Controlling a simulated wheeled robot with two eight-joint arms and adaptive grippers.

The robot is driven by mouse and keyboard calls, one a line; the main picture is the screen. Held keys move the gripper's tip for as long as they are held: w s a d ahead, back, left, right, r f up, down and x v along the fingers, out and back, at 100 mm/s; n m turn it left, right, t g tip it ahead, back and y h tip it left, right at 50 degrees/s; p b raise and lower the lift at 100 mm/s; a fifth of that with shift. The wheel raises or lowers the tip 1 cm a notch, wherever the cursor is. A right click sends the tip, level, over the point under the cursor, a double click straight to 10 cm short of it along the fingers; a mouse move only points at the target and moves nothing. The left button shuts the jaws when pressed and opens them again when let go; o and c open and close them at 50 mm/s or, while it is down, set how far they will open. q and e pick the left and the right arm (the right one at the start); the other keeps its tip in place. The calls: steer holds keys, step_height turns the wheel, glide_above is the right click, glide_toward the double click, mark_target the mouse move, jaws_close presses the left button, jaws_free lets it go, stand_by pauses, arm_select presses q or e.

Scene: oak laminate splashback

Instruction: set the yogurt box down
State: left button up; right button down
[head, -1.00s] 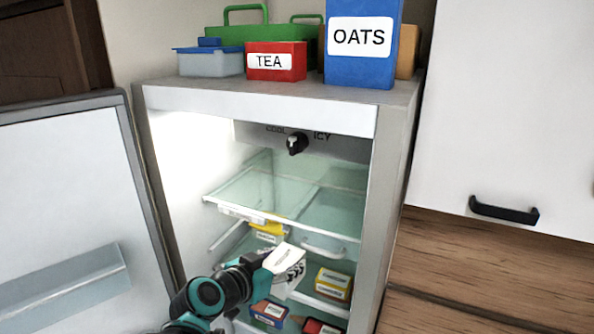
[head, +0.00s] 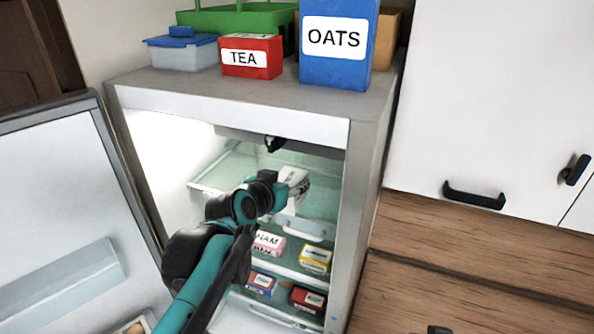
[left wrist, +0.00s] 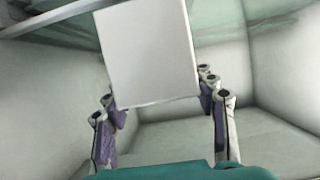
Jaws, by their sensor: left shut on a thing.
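The held box, white and taken to be the yogurt box (head: 293,174), is inside the open fridge, near the height of the glass shelf (head: 213,180). My left gripper (head: 298,189) is shut on it, and my arm reaches in from the lower left. In the left wrist view the box (left wrist: 148,50) shows a plain pale face between the two fingers (left wrist: 165,125). Its label cannot be read now. I cannot tell whether its underside touches the shelf. My right gripper is not in view.
On the lower shelf are a pink HAM box (head: 267,243) and a yellow box (head: 315,260). Below are a blue box (head: 262,283) and a red box (head: 308,298). The fridge door (head: 60,200) stands open at left. Tea (head: 250,57) and oats (head: 336,45) boxes stand on top.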

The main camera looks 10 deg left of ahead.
mark_target(295, 170)
arm_select(q)
steer(key=shift+w+d, duration=0.25)
steer(key=shift+w, duration=0.95)
steer(key=shift+w+d+r+p, duration=0.15)
steer(key=shift+w+p, duration=0.1)
steer(key=shift+w, duration=0.35)
steer(key=shift+w+d+p, duration=0.1)
steer(key=shift+w+p, duration=0.15)
steer(key=shift+w, duration=0.3)
steer(key=shift+w+f, duration=0.45)
steer(key=shift+f, duration=0.5)
steer(key=shift+s, duration=0.25)
steer(key=o, duration=1.2)
steer(key=shift+f, duration=0.15)
steer(key=o, duration=0.4)
steer(key=shift+w, duration=0.15)
